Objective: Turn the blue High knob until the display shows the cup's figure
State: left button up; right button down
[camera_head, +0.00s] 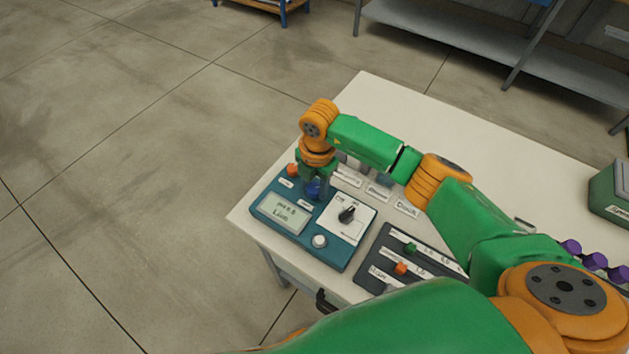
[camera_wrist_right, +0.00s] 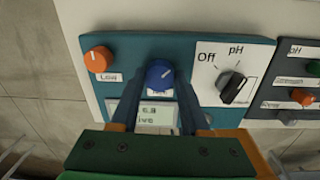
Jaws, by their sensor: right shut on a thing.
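The blue High knob (camera_head: 313,189) is on the teal control panel (camera_head: 331,251); in the right wrist view the knob (camera_wrist_right: 160,74) shows from above. My right gripper (camera_head: 315,183) points down over it, and its fingers (camera_wrist_right: 159,80) are shut on the knob's two sides. The knob's label is mostly covered. The display (camera_head: 284,213) shows small text, perhaps 6.8 with "Live" below; in the wrist view the display (camera_wrist_right: 157,116) is partly hidden by my gripper. Cups behind the panel are mostly hidden by my right arm, and I cannot read a figure there. My left gripper is not in view.
An orange Low knob (camera_wrist_right: 98,60) sits left of the blue knob. A black Off/pH selector (camera_head: 347,215) and white button (camera_head: 320,241) are right of the display. A dark panel (camera_head: 377,273) with small coloured knobs stands beside it. A green box (camera_head: 609,194) is far right.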

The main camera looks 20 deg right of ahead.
aim_at(315, 189)
jog(key=m+p, duration=0.1)
jog(key=m, duration=0.3)
jog(key=shift+r, duration=0.1)
jog(key=shift+m+p, duration=0.6)
jog(key=shift+m, duration=0.9)
jog(key=shift+c, duration=1.9)
grip_release()
jog(key=r, duration=0.3)
jog(key=r+b, duration=0.1)
jog(key=r, duration=0.3)
jog(key=shift+s, duration=0.2)
